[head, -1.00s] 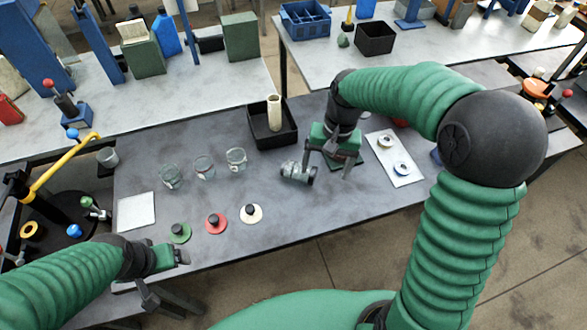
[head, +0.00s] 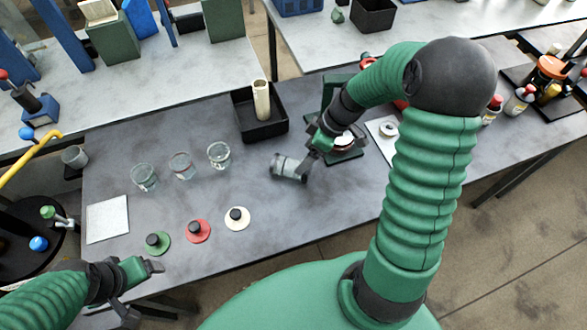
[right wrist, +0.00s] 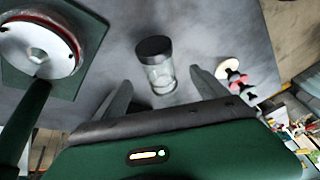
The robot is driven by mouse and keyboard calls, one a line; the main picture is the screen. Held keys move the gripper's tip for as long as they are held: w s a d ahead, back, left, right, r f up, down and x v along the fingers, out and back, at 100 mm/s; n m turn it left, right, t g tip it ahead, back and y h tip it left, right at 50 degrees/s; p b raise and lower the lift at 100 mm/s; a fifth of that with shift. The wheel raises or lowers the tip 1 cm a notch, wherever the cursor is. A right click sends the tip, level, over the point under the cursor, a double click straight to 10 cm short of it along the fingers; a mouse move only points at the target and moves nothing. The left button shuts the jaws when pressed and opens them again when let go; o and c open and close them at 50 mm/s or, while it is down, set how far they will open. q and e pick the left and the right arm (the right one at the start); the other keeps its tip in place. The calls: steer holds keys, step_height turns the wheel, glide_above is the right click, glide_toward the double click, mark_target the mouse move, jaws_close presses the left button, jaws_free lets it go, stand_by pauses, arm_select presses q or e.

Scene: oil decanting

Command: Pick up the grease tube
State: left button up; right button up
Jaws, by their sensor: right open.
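A short clear container with a dark grey cap (head: 286,167) lies on the dark table in the head view. It also shows in the right wrist view (right wrist: 160,75). A cream tube (head: 262,98) stands upright in a black tray (head: 248,133). I cannot tell for certain which of these is the grease tube. My right gripper (head: 308,160) is open and close beside the clear container. In the right wrist view, the container shows between and beyond the spread fingers (right wrist: 160,95). My left gripper (head: 138,287) is open and empty near the table's front edge.
Several glass jars (head: 181,167) stand left of the tray. Green, red and cream discs (head: 198,231) with black knobs lie in front. A white round part (right wrist: 38,45) on a green base is close to my right gripper. A white pad (head: 108,219) lies at left.

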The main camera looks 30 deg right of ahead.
mark_target(298, 163)
steer(key=f, duration=0.2)
steer(key=w+f, duration=0.1)
steer(key=shift+f, duration=0.35)
steer(key=x, duration=0.4)
steer(key=shift+s+a+r+p, duration=0.15)
steer(key=shift+s+a+p, duration=0.05)
steer(key=shift+a+p, duration=0.2)
steer(key=shift+w+a, duration=0.15)
steer(key=shift+a, duration=0.1)
steer(key=shift+d, duration=0.35)
steer(key=c, duration=1)
steer(key=shift+a, duration=0.1)
steer(key=c, duration=0.7)
jaws_close()
